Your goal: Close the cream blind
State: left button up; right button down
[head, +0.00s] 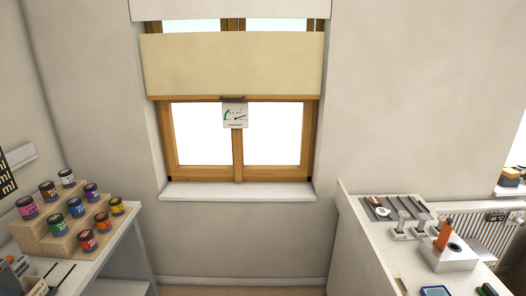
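The cream blind (232,64) hangs in front of the wooden-framed window (238,150) in the middle of the head view. It covers roughly the upper half of the window, and its wooden bottom bar (185,98) lies level. A small dark handle (232,99) sits at the middle of the bar. A white card with a dial (236,115) hangs just below the handle. The lower panes are uncovered and bright. Neither of my grippers shows in this view.
A white sill (237,191) runs under the window. On the left, a stepped wooden stand (62,236) holds several coloured jars. On the right, a white worktop (365,225) carries a tray and metal tools. A radiator (480,228) stands behind it. The floor between is clear.

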aim_at(222, 66)
jog(key=i, duration=2.8)
jog(key=u, duration=1.7)
